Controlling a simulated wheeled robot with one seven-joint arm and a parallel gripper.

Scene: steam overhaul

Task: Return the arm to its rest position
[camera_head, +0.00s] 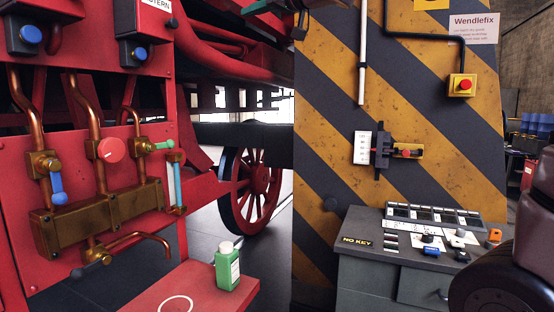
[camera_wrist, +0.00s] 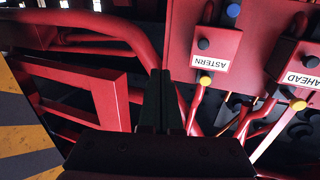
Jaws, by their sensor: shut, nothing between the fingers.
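My gripper (camera_wrist: 166,85) shows in the wrist view, its two dark fingers together with nothing between them. It is in front of red pipes and frame parts, apart from the box with the upside-down ASTERN label (camera_wrist: 209,62). A second box with an AHEAD label (camera_wrist: 301,79) is at the right of that view. In the head view, a dark brown rounded part of my arm fills the lower right corner.
A red panel with copper pipes and valves (camera_head: 110,151) stands at left. A green bottle (camera_head: 228,268) stands on a red shelf (camera_head: 190,290). A striped pillar (camera_head: 400,100) rises behind a grey cabinet (camera_head: 365,222) bearing small parts. A red wheel (camera_head: 257,190) stands between.

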